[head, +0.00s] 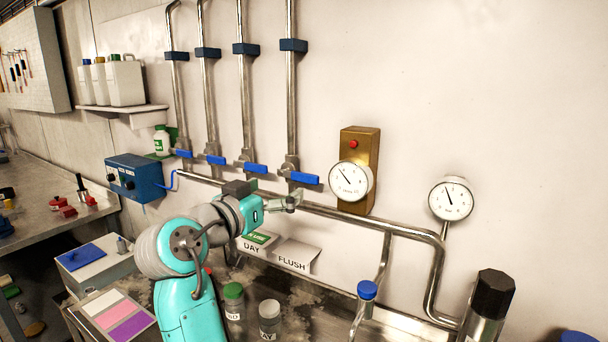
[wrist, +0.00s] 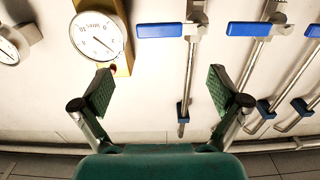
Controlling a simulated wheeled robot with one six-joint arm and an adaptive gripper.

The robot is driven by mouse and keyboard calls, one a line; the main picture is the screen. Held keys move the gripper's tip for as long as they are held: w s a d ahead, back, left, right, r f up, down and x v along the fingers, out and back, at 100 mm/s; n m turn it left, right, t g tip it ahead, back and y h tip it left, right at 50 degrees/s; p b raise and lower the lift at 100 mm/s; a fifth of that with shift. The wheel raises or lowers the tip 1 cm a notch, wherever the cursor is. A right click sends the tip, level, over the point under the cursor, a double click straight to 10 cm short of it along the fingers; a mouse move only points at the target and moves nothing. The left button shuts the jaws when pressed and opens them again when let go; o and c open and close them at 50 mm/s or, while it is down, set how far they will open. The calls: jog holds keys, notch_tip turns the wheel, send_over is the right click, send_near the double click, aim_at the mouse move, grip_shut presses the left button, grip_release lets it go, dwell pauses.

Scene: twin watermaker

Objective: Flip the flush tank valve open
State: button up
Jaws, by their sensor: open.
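Several valves with blue lever handles sit in a row on vertical metal pipes. The rightmost handle (head: 304,178) lies crosswise to its pipe; it shows in the wrist view too (wrist: 160,30). The handle left of it (head: 256,169) also lies crosswise, and it shows in the wrist view (wrist: 249,29). A FLUSH card (head: 293,262) and a DAY card (head: 251,246) stand below; I cannot tell for certain which valve is the flush one. My gripper (head: 287,202) is just below the rightmost handle. In the wrist view my gripper (wrist: 160,88) is open and empty, its fingers apart from the handles.
A brass box (head: 370,143) with a red button and a round gauge (head: 350,181) is right of the valves. A second gauge (head: 451,199) is farther right. A horizontal pipe (head: 345,216) runs behind my gripper. A blue control box (head: 137,178) is left.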

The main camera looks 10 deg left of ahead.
aim_at(303, 174)
jog(key=x, duration=0.9)
jog(key=shift+w, duration=0.1)
jog(key=c, duration=1.7)
